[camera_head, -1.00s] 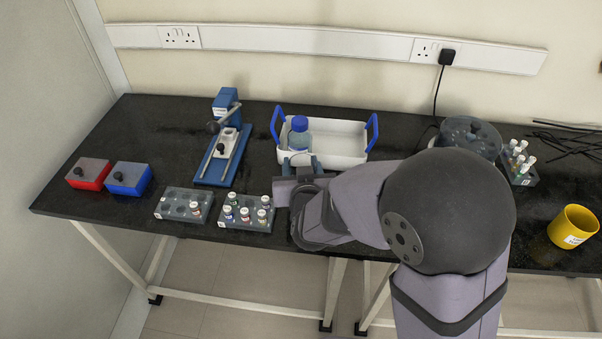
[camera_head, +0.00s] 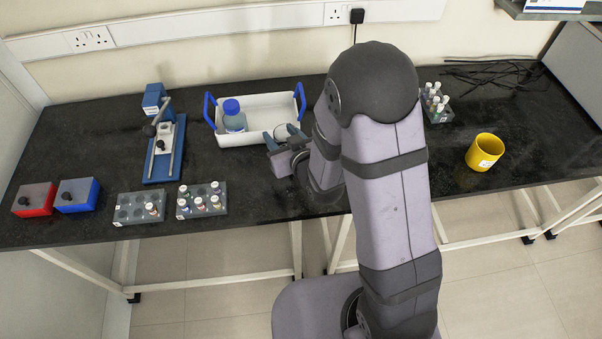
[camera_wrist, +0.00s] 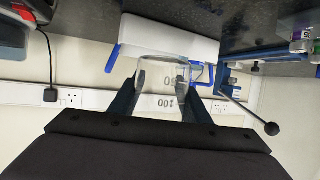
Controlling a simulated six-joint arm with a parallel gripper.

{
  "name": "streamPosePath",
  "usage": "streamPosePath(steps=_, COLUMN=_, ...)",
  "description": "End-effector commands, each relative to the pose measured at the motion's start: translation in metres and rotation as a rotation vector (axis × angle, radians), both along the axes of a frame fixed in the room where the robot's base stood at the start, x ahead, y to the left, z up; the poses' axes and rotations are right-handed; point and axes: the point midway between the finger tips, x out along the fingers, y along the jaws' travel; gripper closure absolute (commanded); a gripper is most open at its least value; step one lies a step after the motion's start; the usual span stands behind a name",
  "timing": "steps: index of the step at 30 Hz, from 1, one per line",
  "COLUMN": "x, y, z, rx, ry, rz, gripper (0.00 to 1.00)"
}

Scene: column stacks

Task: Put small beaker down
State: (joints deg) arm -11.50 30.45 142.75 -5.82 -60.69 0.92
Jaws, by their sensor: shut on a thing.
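In the head view my gripper (camera_head: 282,134) is at the front right of the white tray, over the black bench (camera_head: 255,180). The beaker is hard to make out there, and I cannot tell whether its base touches the bench.
The white tray (camera_head: 270,105) with blue handles holds a blue-capped bottle (camera_head: 233,118). Vial racks (camera_head: 201,212) (camera_head: 138,220) stand at the front left. A blue press (camera_head: 163,160) and a yellow cup (camera_head: 484,152) stand apart. Bench right of my arm is mostly clear.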

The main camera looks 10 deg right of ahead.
Motion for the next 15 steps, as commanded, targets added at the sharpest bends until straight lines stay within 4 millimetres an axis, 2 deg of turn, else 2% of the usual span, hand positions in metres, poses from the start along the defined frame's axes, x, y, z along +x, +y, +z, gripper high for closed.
streamPosePath(steps=1, x=-0.005, y=-0.011, z=0.006, rx=-0.001, ry=0.010, rz=0.007, gripper=0.80)
streamPosePath(steps=5, x=-0.019, y=-0.022, z=0.006, rx=0.001, ry=0.006, rz=0.049, gripper=0.80)
streamPosePath(steps=9, x=-0.031, y=-0.028, z=0.006, rx=0.001, ry=0.003, rz=0.077, gripper=0.80)
streamPosePath(steps=15, x=-0.040, y=-0.030, z=0.005, rx=0.000, ry=0.000, rz=0.095, gripper=0.80)
